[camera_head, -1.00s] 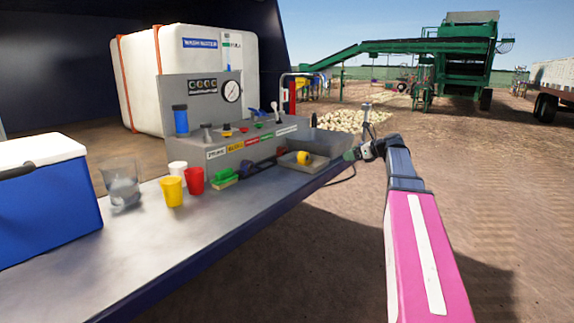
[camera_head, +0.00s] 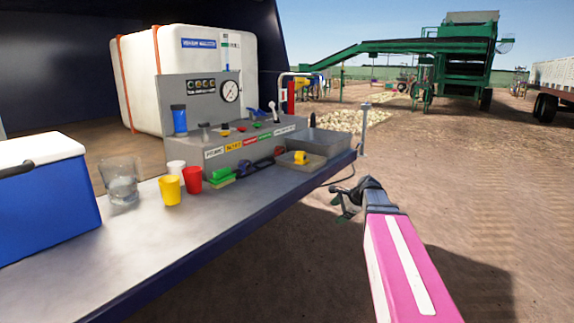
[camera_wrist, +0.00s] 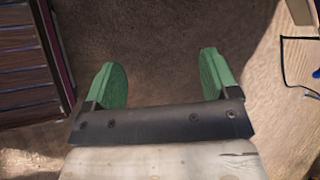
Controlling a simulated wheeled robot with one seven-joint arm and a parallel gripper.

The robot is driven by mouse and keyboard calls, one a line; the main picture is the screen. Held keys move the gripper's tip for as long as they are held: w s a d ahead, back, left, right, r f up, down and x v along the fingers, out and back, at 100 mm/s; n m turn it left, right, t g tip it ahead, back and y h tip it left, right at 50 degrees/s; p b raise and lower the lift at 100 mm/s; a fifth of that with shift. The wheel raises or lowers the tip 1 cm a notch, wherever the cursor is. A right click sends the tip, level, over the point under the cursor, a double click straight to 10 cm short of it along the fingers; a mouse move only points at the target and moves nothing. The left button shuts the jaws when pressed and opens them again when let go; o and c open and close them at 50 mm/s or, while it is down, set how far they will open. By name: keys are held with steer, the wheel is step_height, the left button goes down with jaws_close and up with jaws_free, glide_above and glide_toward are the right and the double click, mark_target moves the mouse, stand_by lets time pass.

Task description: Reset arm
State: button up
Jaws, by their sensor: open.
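My gripper (camera_head: 343,204) is off the right edge of the metal bench (camera_head: 130,250), out over the bare ground. In the wrist view its two green fingers (camera_wrist: 163,80) stand wide apart with nothing between them, only brown ground beyond. My pink and white arm reaches up from the bottom right in the head view. The gripper touches nothing that I can see.
The bench holds a blue cooler (camera_head: 45,205), a clear beaker (camera_head: 121,182), yellow (camera_head: 170,190) and red (camera_head: 192,180) cups, a control panel (camera_head: 205,100) and a metal basin (camera_head: 318,142). A thin post (camera_head: 364,130) stands by its corner. Open ground lies right.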

steer(key=s+a+f+n+g+h, duration=0.1)
steer(key=s+f+n+g+h, duration=0.3)
steer(key=s+f+n, duration=1)
steer(key=s+f+h, duration=0.2)
steer(key=s+f, duration=0.1)
steer(key=s, duration=0.3)
steer(key=shift+a+n, duration=0.4)
